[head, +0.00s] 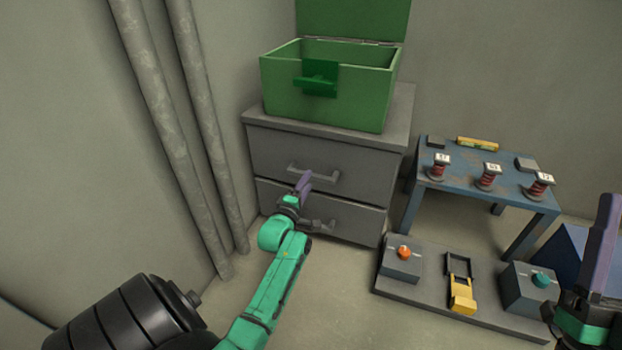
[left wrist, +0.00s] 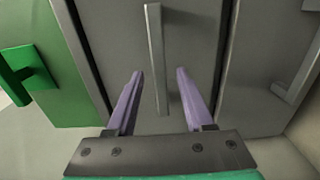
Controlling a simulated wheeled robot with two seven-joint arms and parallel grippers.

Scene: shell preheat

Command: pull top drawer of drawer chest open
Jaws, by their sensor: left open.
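The grey drawer chest (head: 262,150) stands against the wall with two drawers. Its top drawer (head: 270,158) looks shut and has a bar handle (head: 311,175).
An open green box (head: 325,108) sits on the chest. A blue table (head: 462,178) with several red spools stands to the right. A grey board (head: 430,298) with control boxes lies on the floor before it. Pipes (head: 165,100) run along the left wall.

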